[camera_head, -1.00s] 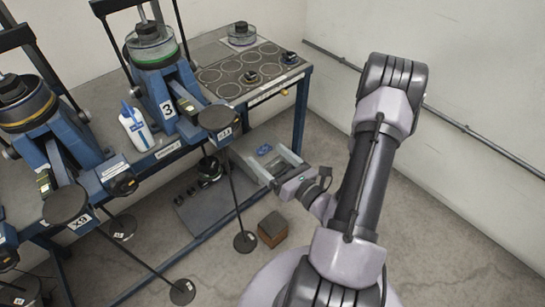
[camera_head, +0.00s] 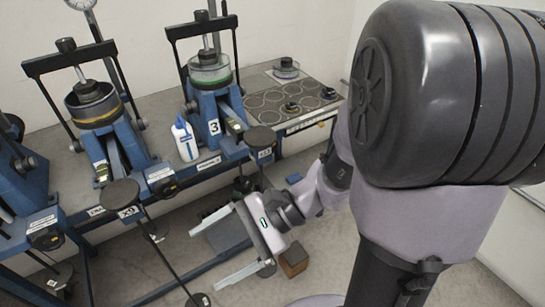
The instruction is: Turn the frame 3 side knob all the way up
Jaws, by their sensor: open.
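Frame 3 is a blue lever frame with a white "3" plate (camera_head: 213,127), standing on the bench in the upper middle of the head view. A black disc (camera_head: 260,138) with a tag below it sits at its front right. The frame 3 side knob is not clearly visible; the area around that disc hides it or leaves it too small to tell. My gripper (camera_head: 204,260) is in front of and below the bench edge, its two pale fingers spread apart and pointing left. Nothing is between them, and it is apart from frame 3.
A white bottle (camera_head: 185,142) stands left of frame 3. Another lever frame (camera_head: 94,100) with a black knob on a blue box (camera_head: 163,182) is farther left. A black disc (camera_head: 120,193) stands out before it. A brown block (camera_head: 293,260) is on the floor.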

